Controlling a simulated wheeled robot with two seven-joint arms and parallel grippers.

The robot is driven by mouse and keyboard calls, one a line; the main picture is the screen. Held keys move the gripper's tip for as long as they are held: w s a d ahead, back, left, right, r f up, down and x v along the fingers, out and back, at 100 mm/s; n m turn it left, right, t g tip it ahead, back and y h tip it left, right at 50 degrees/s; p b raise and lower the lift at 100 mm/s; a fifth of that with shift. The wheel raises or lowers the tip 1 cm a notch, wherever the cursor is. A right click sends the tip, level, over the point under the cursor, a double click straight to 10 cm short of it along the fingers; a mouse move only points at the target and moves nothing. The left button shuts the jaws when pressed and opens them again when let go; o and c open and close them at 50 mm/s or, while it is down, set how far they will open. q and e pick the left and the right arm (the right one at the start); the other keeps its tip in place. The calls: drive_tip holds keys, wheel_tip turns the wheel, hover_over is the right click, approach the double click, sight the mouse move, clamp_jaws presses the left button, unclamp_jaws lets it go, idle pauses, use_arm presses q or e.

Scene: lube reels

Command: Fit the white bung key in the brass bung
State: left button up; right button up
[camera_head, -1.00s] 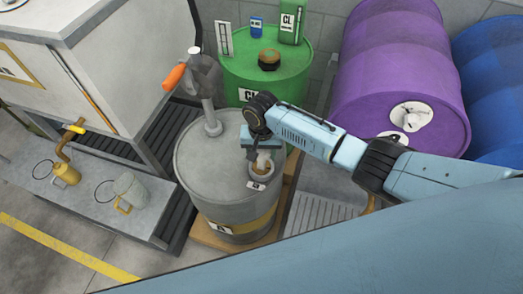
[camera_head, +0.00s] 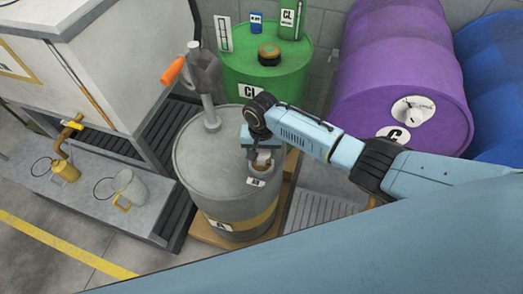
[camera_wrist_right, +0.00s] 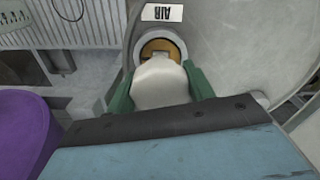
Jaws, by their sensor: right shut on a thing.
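The white bung key (camera_wrist_right: 160,82) is between the green fingers of my right gripper (camera_wrist_right: 160,88), which is shut on it. The brass bung (camera_wrist_right: 152,47) sits inside a grey ring on the grey drum's top (camera_head: 205,165). In the wrist view the key's far end overlaps the bung; I cannot tell whether it is seated in it or just above. In the head view the key (camera_head: 263,157) is over the ring near the drum's right rim, and the bung is mostly hidden. My left gripper is not in view.
A hand pump (camera_head: 208,100) with an orange grip stands on the grey drum. A green drum (camera_head: 265,75) stands behind it, and a purple drum (camera_head: 390,60) lies to the right. An "AIR" label (camera_wrist_right: 162,12) is beside the bung. A bench (camera_head: 100,195) with cans is at left.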

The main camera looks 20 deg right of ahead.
drive_tip(key=o, duration=1.1)
wheel_tip(320, 180, up, 13)
drive_tip(key=p, duration=0.2)
drive_tip(key=shift+r, duration=0.15)
